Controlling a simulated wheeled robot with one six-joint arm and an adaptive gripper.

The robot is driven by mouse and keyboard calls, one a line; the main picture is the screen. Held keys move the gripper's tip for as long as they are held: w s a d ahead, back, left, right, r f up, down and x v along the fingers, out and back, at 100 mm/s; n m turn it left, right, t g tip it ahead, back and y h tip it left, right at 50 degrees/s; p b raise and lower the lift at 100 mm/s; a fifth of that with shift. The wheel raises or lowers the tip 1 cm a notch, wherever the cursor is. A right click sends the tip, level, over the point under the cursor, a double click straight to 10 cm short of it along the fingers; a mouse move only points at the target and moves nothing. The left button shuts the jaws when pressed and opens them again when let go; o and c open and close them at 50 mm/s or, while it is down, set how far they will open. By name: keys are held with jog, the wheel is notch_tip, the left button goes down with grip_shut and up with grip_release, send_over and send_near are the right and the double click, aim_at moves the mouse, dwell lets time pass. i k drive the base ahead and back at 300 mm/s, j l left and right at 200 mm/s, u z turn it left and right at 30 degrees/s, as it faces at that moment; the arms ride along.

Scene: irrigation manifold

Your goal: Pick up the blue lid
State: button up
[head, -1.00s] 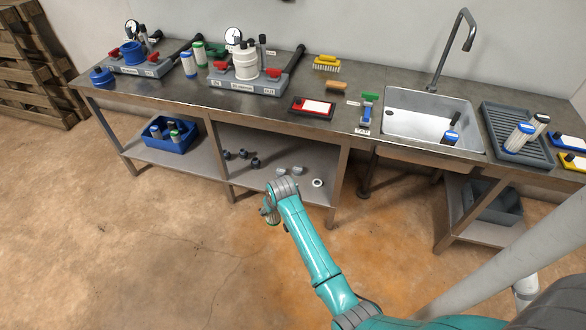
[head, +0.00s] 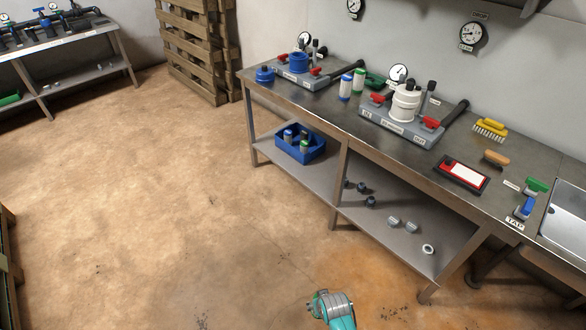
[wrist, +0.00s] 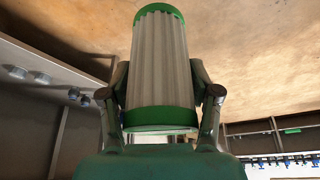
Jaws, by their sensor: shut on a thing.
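The blue lid (head: 264,75) rests on the workbench top at its left corner, apart from my gripper. My gripper (wrist: 165,92) is shut on a white pleated filter cartridge with green end caps (wrist: 160,60), seen upright in the wrist view. In the head view only the end of my teal arm shows at the bottom, low in front of the bench; the fingers are mostly hidden. The lid is not seen in the wrist view.
A blue housing (head: 299,63) and a white housing (head: 404,101) stand on grey manifold bases beside red-handled valves. A blue bin (head: 300,148) with cartridges and several loose fittings lie on the lower shelf. Wooden pallets (head: 196,45) stand behind. Open floor lies left of the bench.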

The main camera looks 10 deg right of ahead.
aim_at(265, 74)
jog(key=i+j, duration=0.2)
jog(key=i, duration=0.3)
jog(key=i+j+u, duration=0.1)
jog(key=i, duration=0.4)
jog(key=i+j, duration=0.3)
jog(key=i, duration=0.15)
